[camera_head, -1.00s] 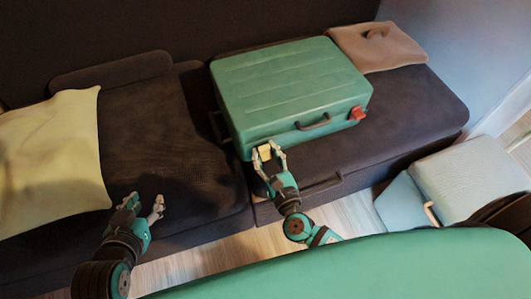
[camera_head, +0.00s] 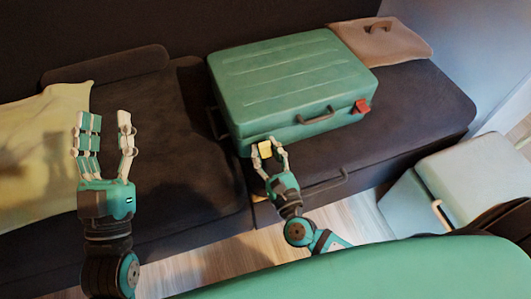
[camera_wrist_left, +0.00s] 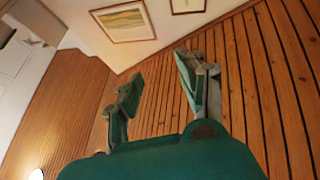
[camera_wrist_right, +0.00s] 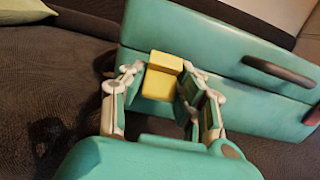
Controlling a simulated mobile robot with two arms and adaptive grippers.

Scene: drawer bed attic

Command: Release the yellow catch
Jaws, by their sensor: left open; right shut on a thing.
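The green case (camera_head: 285,80) lies flat with its lid down on the dark bed. The yellow catch (camera_head: 265,149) is on its front near the left corner, and it also shows in the right wrist view (camera_wrist_right: 162,80). My right gripper (camera_head: 268,147) is shut on the catch, with fingers on both sides of it in the right wrist view (camera_wrist_right: 160,84). A red catch (camera_head: 361,106) sits near the front right corner. My left gripper (camera_head: 106,118) is open and empty, raised at the left with fingers up, apart from the case.
A dark handle (camera_head: 318,117) is on the case's front. A light blue box (camera_head: 470,180) stands at right. The bed between pillow and case is clear.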

